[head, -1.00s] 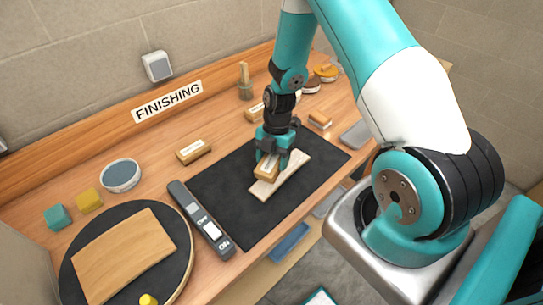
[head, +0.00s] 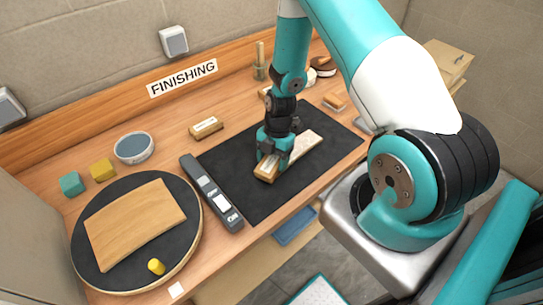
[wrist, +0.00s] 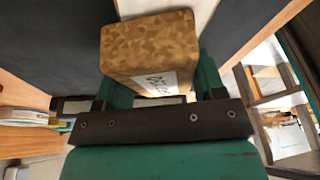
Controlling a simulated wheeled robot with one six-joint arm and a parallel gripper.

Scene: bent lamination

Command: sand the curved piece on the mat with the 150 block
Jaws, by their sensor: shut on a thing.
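The curved piece (head: 306,142) is a pale, slim strip lying slantwise on the black mat (head: 240,200). My gripper (head: 271,160) is shut on a tan sanding block (head: 264,175) at the near left end of the piece. The block appears to rest on or against it; exact contact is hidden by the fingers. In the wrist view the block (wrist: 150,42) sits between the jaws, mottled brown with a white label that seems to read 150. A pale strip of the curved piece (wrist: 203,12) shows beside it.
The mat's left part is clear.

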